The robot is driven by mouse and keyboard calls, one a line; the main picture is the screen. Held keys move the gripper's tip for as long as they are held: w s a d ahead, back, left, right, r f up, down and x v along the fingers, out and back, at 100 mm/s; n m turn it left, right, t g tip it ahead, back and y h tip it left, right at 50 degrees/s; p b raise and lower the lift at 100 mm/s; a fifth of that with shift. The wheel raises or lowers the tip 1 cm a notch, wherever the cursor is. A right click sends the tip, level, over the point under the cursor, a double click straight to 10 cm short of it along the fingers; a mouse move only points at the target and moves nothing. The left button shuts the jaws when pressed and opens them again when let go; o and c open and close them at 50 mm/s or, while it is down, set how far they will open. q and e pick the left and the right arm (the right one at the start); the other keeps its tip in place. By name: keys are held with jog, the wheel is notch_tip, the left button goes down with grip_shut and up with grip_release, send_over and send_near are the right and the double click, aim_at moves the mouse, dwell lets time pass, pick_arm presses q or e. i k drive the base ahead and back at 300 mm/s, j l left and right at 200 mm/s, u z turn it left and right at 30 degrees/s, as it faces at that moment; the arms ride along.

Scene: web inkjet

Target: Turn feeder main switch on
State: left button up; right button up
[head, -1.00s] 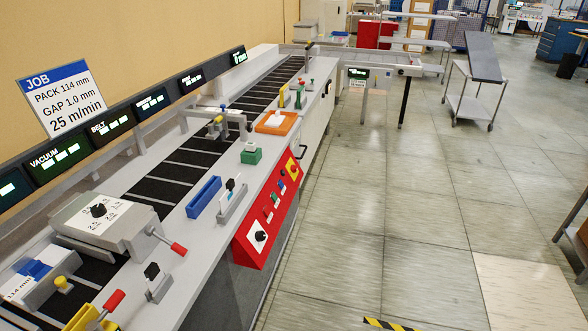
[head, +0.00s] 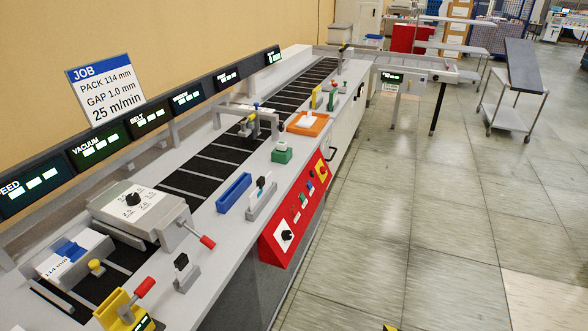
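A red control panel (head: 272,248) is on the sloped front of the long grey feeder machine (head: 222,222). At its near end is a black rotary knob (head: 287,236) on a white plate. Several small coloured buttons, among them a blue one (head: 308,187), run along its middle. At its far end is a red knob on a yellow plate (head: 322,169). Labels are too small to read, so I cannot tell which control is the main switch or how it is set. Neither of my grippers is in view.
On the machine top are a black lever switch (head: 182,262), a blue tray (head: 234,192), a green block (head: 282,154), an orange tray (head: 309,125) and a red-handled crank (head: 206,241) that juts out. Lit displays (head: 96,143) line the back. The tiled floor (head: 400,210) to the right is clear.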

aim_at(322, 169)
jog(key=i+l+u, duration=0.2)
jog(key=u, duration=0.15)
jog(key=i+l+u, duration=0.15)
jog(key=u, duration=0.2)
jog(key=i+l+u, duration=0.1)
jog(key=l+u, duration=0.25)
